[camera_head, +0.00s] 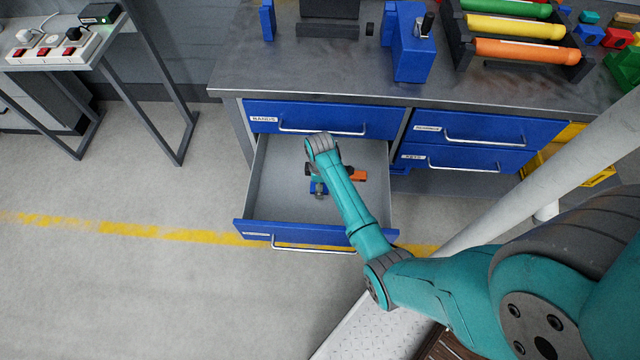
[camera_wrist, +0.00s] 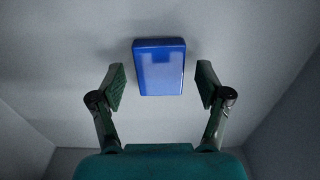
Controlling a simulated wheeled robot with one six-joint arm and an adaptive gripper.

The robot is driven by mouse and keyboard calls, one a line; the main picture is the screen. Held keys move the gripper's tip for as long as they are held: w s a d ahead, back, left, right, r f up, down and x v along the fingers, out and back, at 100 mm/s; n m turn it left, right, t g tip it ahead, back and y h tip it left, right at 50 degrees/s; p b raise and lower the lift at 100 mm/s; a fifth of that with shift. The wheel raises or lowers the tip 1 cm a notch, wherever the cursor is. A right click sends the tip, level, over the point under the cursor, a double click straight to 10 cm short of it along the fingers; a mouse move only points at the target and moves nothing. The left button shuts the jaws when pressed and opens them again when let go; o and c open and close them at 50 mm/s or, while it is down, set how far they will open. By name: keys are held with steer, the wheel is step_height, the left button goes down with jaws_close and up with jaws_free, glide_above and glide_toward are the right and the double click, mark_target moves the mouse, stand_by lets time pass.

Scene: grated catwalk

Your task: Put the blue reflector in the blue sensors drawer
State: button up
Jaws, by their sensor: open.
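The blue reflector (camera_wrist: 159,67) is a glossy blue block lying on the grey floor of the open drawer. It shows between and a little beyond my open fingers in the wrist view, apart from both. My gripper (camera_wrist: 161,84) is open and points down inside the drawer. In the head view my gripper (camera_head: 318,188) is partly hidden by my arm, and a small blue patch shows under it. The open drawer (camera_head: 275,205) has a blue front and grey inside; its front label is too small to read.
An orange item (camera_head: 358,175) shows beside my gripper in the head view. A shut blue drawer (camera_head: 320,118) sits above the open one, with smaller shut drawers (camera_head: 480,128) to the right. The workbench top (camera_head: 290,75) holds a blue vise (camera_head: 408,45) and coloured tubes (camera_head: 515,28).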

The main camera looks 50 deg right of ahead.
step_height(320, 180, up, 12)
stand_by(0.5)
stand_by(0.5)
